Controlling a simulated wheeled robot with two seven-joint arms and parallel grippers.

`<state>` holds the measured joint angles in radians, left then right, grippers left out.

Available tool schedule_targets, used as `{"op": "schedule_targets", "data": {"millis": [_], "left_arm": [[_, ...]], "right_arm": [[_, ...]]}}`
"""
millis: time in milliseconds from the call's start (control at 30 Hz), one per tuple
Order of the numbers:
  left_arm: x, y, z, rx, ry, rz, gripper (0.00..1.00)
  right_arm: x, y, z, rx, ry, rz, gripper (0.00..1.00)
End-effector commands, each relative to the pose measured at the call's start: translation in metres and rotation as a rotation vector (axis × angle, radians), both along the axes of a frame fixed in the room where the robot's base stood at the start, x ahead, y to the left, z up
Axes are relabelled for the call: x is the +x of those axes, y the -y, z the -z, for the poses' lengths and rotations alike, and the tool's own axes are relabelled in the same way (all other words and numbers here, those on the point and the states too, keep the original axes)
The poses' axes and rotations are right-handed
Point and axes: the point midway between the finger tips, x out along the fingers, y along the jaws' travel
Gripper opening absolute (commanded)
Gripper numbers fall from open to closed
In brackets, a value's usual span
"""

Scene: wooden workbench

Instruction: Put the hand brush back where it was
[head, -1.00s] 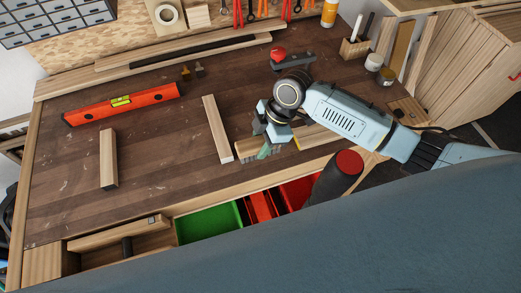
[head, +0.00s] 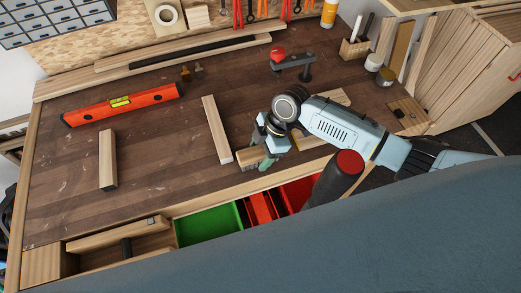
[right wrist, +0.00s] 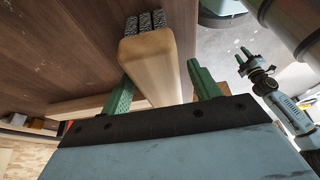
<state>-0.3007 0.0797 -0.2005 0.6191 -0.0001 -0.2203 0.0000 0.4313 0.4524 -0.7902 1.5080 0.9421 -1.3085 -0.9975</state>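The hand brush (head: 247,156), a wooden block with dark bristles, is near the bench's front edge, partly hidden by my right gripper in the head view. My right gripper (head: 264,151) is low over it, with one green finger on each side. In the right wrist view the brush (right wrist: 149,58) shows its rounded wooden end and grey bristles between the fingers of the right gripper (right wrist: 160,88). A gap shows beside the right-hand finger; contact at the other finger is unclear. My left gripper (right wrist: 244,60) is small in the right wrist view, its two fingertips apart and empty.
A wooden strip (head: 217,130) lies left of the brush. A red level (head: 122,103) and a short wood block (head: 108,159) lie further left. Open green (head: 208,223) and red (head: 297,193) bins are below the front edge. A red-knobbed clamp (head: 291,62) stands behind.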

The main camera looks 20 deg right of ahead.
Motion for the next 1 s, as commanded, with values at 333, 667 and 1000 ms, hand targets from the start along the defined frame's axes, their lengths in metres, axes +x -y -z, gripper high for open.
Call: {"op": "schedule_targets", "data": {"millis": [333,667,1000], "left_arm": [[0.0,0.0,-0.003,0.0,0.001,0.0,0.36],[0.001,0.0,-0.005,0.0,0.001,-0.001,0.36],[0.001,0.0,-0.005,-0.001,0.002,-0.001,0.36]], "right_arm": [[0.001,0.002,-0.008,0.0,0.001,-0.001,0.61],[0.002,0.027,-0.069,-0.001,0.004,-0.001,0.61],[0.002,0.045,-0.112,0.0,0.001,-0.001,0.61]]}}
